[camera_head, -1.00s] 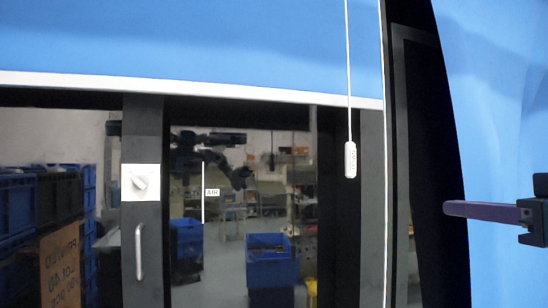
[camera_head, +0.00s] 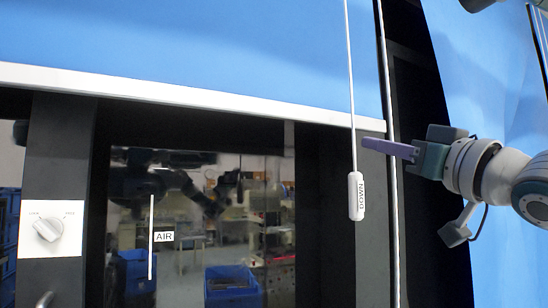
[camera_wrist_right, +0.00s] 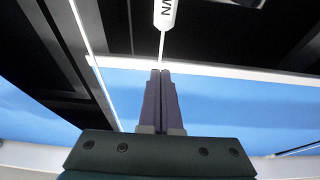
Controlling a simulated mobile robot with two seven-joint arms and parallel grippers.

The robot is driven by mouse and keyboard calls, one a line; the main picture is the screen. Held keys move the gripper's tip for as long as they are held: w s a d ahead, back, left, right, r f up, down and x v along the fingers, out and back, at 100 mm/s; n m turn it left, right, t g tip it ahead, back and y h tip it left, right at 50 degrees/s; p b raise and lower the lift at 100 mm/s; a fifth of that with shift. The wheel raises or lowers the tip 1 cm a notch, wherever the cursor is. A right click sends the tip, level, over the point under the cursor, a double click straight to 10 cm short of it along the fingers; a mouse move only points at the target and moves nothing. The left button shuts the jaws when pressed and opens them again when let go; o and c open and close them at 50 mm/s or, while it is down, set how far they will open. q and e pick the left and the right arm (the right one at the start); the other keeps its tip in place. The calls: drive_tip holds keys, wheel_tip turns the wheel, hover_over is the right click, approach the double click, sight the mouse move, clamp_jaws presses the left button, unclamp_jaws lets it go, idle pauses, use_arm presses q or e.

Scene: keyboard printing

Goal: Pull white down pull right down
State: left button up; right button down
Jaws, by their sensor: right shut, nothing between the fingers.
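A white pull handle (camera_head: 356,196) marked DOWN hangs upright on a thin white cord (camera_head: 350,90) in front of a dark frame. My right gripper (camera_head: 366,142) comes in from the right with its purple fingers shut, tips just right of the cord and a little above the handle. In the right wrist view the shut purple fingers (camera_wrist_right: 161,75) point at the cord, with the white handle (camera_wrist_right: 165,14) at the top edge. The fingertips appear close to the cord; I cannot tell whether they touch it. My left gripper is not in view.
A blue blind (camera_head: 200,50) with a white bottom bar (camera_head: 180,99) covers the upper part of the glass door. A white knob panel (camera_head: 52,229) is at the left. Another blue sheet (camera_head: 470,70) hangs at the right behind my arm.

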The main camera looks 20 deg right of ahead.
drive_tip(key=shift+w+a+f+b, duration=0.15)
drive_tip(key=shift+w+f+b, duration=1.35)
drive_tip(key=shift+w+f, duration=0.1)
wheel_tip(320, 180, down, 43)
drive_tip(key=b, duration=3.3)
